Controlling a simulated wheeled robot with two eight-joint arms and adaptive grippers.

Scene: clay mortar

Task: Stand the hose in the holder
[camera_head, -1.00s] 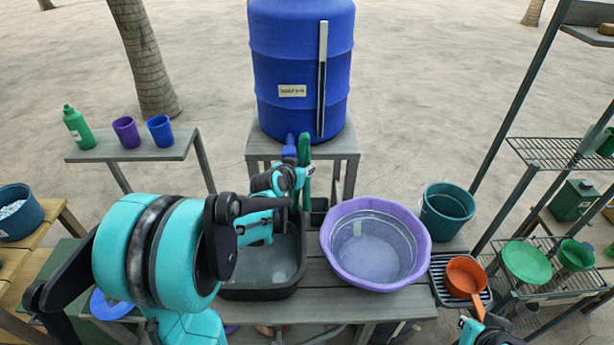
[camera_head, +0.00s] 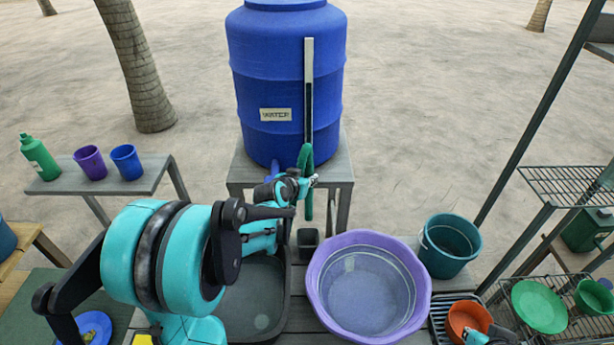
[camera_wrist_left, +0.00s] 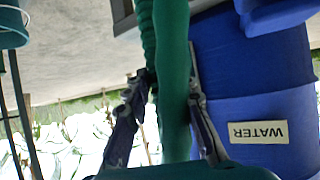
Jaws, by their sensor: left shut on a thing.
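The green hose (camera_head: 309,200) hangs in front of the blue water tank, bent over at its top, its lower end pointing down. My left gripper (camera_head: 310,181) is shut on the hose. In the left wrist view the hose (camera_wrist_left: 174,75) runs between the two fingers (camera_wrist_left: 168,105), with a ribbed green length beside it. The holder seems to be the small dark square cup (camera_head: 307,240) at the back of the bench. The hose's lower end shows just above this cup and apart from it. My right gripper (camera_head: 490,337) is partly cut off at the bottom right, by the orange pot.
The blue water tank (camera_head: 270,70) stands behind on a grey stand (camera_head: 342,172). A dark basin (camera_head: 262,310) lies under my left arm. A purple basin (camera_head: 318,290) is right of the cup. A teal bucket (camera_head: 450,245) and orange pot (camera_head: 468,318) stand farther right.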

